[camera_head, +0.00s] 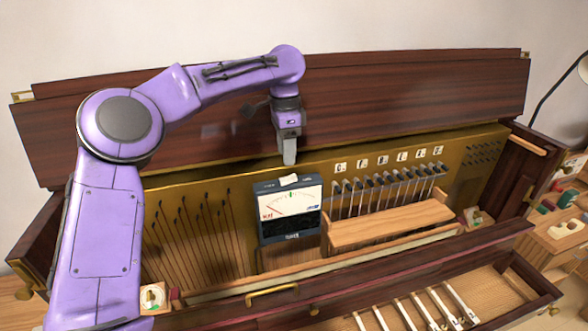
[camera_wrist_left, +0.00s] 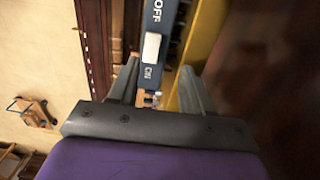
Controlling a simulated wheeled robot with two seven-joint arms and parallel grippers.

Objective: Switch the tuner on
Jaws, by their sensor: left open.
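The tuner (camera_head: 289,226) is a dark box with a white needle dial, standing upright inside the open piano case. A white rocker switch (camera_head: 288,180) sits on its top face. In the left wrist view, the switch (camera_wrist_left: 151,47) lies between an "OFF" label and an "ON" label, with "ON" nearer my gripper. My left gripper (camera_head: 289,158) is above and slightly behind the tuner top, apart from the switch in the head view. Its two fingers (camera_wrist_left: 158,80) are spread with nothing held between them. Which side of the switch is pressed I cannot tell. My right gripper is not in view.
The piano's raised dark lid (camera_head: 400,95) stands behind my left arm. Tuning pins and strings lie left of the tuner; hammers and a wooden rail (camera_head: 390,226) lie to its right. An open drawer (camera_head: 520,283) with several white keys is in front.

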